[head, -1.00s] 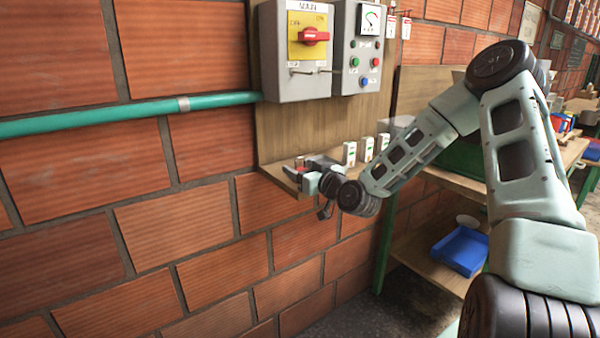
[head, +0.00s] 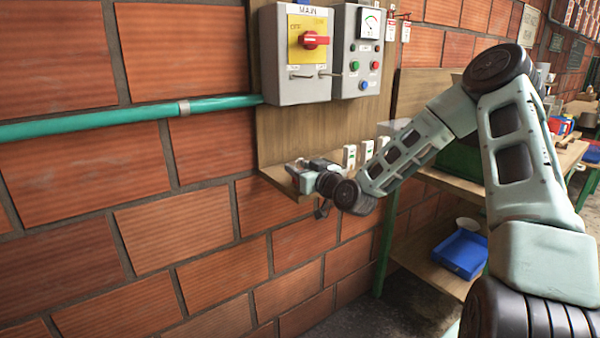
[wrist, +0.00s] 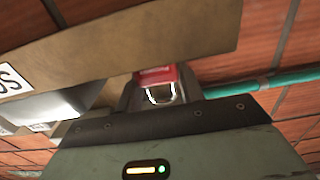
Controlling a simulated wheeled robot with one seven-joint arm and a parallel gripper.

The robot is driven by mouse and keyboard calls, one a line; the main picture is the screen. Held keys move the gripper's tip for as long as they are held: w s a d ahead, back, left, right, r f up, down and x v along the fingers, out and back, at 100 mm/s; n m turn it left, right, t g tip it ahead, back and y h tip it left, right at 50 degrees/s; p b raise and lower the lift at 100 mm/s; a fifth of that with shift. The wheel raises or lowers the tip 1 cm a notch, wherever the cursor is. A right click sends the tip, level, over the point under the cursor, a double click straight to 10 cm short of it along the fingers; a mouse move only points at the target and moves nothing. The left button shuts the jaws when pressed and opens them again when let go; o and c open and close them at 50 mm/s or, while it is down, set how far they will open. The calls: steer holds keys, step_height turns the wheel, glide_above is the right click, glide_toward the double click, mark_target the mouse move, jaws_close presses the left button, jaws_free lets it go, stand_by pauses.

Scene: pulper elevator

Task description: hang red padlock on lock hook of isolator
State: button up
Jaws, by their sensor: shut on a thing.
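The isolator is the grey box (head: 283,85) marked MAIN, with a yellow plate and a red handle (head: 313,40). A thin metal bar (head: 303,76), which looks like the lock hook, sticks out low on its front. My gripper (head: 298,166) is at the small wooden shelf below the isolator, well under the bar. In the wrist view the red padlock (wrist: 156,75) sits between the fingers, its silvery shackle (wrist: 160,94) toward the camera. My gripper is shut on it. In the head view the padlock is hidden by my gripper.
Small white-and-green items (head: 349,156) stand on the wooden shelf (head: 282,181) to the right of my gripper. A grey meter box (head: 362,50) adjoins the isolator. Two red padlock-like items hang at its right (head: 391,28). A green pipe (head: 130,116) runs left along the brick wall.

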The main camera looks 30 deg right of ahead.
step_height(320, 180, up, 10)
steer(key=shift+f, duration=0.25)
steer(key=shift+s+f, duration=0.1)
